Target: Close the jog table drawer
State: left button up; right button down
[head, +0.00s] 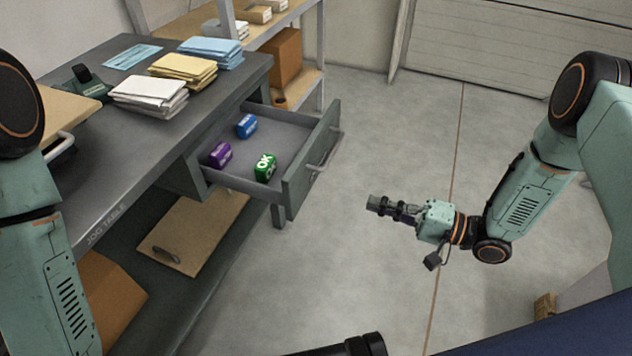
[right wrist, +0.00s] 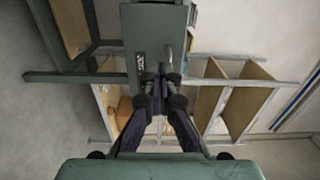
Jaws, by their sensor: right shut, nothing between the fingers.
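The jog table (head: 95,215) stands at the left in the head view, with its grey drawer (head: 232,178) pulled well out. Blue, purple and green ink units lie inside it. The drawer front (head: 296,187) carries a bar handle (head: 322,155). My right gripper (head: 374,204) is shut and empty, apart from the drawer front and to the right of its handle. In the right wrist view the right gripper's fingertips (right wrist: 160,92) show in front of the drawer front (right wrist: 146,45) and its handle (right wrist: 167,62). My left gripper is out of view.
Paper stacks in white (head: 150,95), yellow (head: 183,70) and blue (head: 211,51) lie on the tabletop. A shelf with boxes (head: 284,65) stands behind the table. The concrete floor (head: 390,125) right of the drawer is clear. A small wooden block (head: 544,306) lies at lower right.

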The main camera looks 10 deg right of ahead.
aim_at(301, 182)
jog(key=b+x, duration=0.3)
jog(key=x, duration=1)
jog(key=shift+a+b, duration=0.2)
jog(key=shift+b, duration=0.15)
jog(key=shift+w+a, duration=0.25)
jog(key=shift+a, duration=0.1)
jog(key=shift+w+a, duration=0.1)
